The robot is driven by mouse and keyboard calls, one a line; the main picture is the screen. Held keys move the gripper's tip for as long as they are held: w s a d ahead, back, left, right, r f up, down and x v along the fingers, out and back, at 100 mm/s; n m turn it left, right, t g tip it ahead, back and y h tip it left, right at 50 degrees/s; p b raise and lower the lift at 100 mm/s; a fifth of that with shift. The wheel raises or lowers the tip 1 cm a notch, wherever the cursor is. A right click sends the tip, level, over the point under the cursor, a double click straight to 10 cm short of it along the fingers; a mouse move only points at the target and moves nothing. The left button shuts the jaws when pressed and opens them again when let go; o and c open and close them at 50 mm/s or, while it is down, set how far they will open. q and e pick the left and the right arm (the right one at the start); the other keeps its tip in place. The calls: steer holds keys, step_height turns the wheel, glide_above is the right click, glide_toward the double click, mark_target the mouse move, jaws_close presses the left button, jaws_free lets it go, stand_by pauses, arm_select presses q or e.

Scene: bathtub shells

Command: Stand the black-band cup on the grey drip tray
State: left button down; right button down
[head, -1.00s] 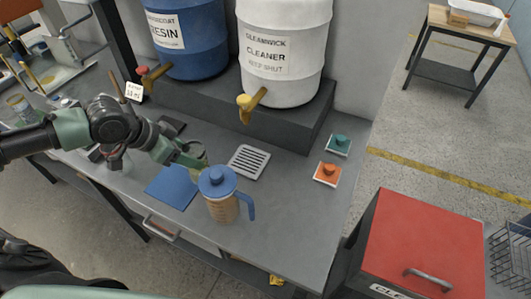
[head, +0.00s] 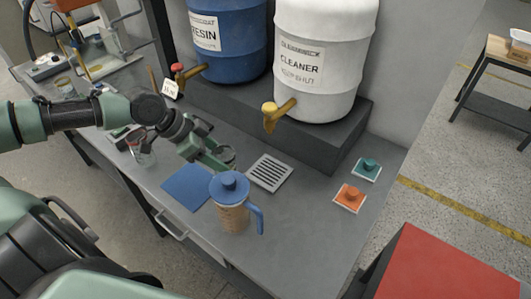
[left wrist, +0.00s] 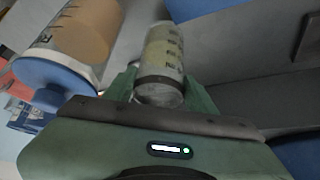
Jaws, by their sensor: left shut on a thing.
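My left gripper (head: 217,159) is shut on the black-band cup (head: 228,153), a small clear cup with markings. In the left wrist view the cup (left wrist: 164,50) sits between the green fingers, its dark band (left wrist: 160,84) near them. The grey drip tray (head: 269,172), slotted and empty, lies on the bench just right of the cup. The cup is beside the tray in the picture, not over it; I cannot tell its exact height. My right gripper is not in view.
A blue-lidded jug (head: 232,210) stands in front of the tray; it also shows in the left wrist view (left wrist: 52,80). A blue mat (head: 186,187) lies left. The white cleaner drum's tap (head: 272,115) overhangs behind. Another clear cup (head: 142,153) stands farther left. Orange (head: 350,197) and teal (head: 368,169) knobbed pieces lie right.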

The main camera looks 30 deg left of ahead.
arm_select(q)
steer(key=shift+w+d+f+b, duration=0.1)
steer(key=shift+w+d+b, duration=0.25)
steer(key=shift+w, duration=0.15)
steer(key=w+d+f+p, duration=0.1)
steer(key=w+d+p, duration=0.3)
steer(key=w+d, duration=0.3)
steer(key=shift+w+d, duration=0.4)
steer(key=shift+w, duration=0.5)
steer(key=shift+f, duration=0.1)
steer(key=shift+f, duration=0.1)
steer(key=c, duration=0.5)
jaws_free()
